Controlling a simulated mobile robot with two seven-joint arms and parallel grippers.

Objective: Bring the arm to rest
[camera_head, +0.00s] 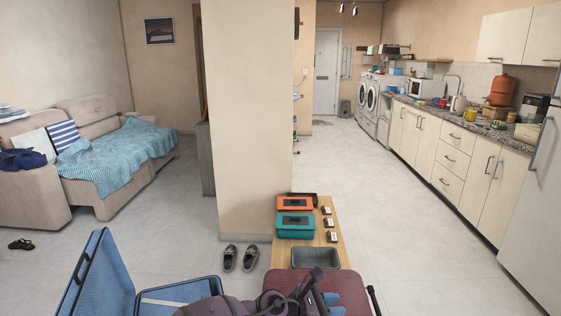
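My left arm comes in along the bottom edge, and its dark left gripper (316,276) shows at the bottom middle. It is over or beside a maroon surface (345,280), with something blue (345,301) just to its right. The fingers are small and overlap dark parts, so I cannot tell whether they are open or shut, or whether they hold anything. My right gripper is not in view.
An open blue case (88,275) stands at the lower left. A wooden bench (338,252) holds an orange box (294,203), a teal box (296,226) and a grey tray (315,258). Shoes (239,258) lie beside the pillar (248,120). The floor toward the kitchen counter is clear.

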